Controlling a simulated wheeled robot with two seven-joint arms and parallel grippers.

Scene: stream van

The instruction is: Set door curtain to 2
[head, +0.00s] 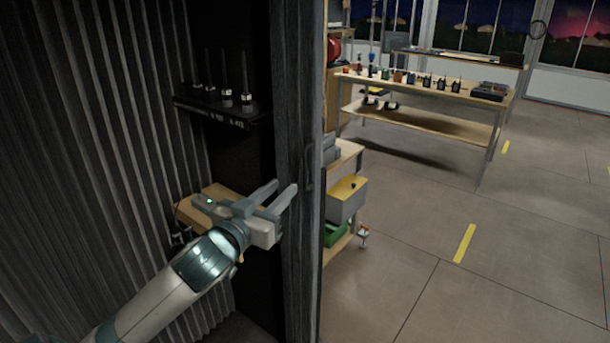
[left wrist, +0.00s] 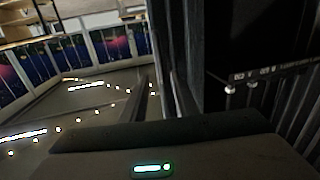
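The door curtain (head: 110,120) is dark grey and pleated and fills the left of the head view. An upright dark post (head: 297,100) stands at mid picture and carries a small dark handle (head: 309,168). Whether this post is the curtain's leading edge, I cannot tell. My left gripper (head: 285,186) is open and empty, its two fingers pointing at the post just left of the handle. Contact cannot be made out. The left wrist view shows a dark upright edge (left wrist: 188,50) beyond the fingers. No number marks for the curtain are readable. My right gripper is out of view.
A black rack (head: 215,110) with several antennas hangs behind my left arm, above a wooden shelf (head: 190,207). Right of the post stand a yellow-topped box (head: 346,193) and a long bench (head: 440,123) with several small devices. The floor (head: 520,260) at right is open.

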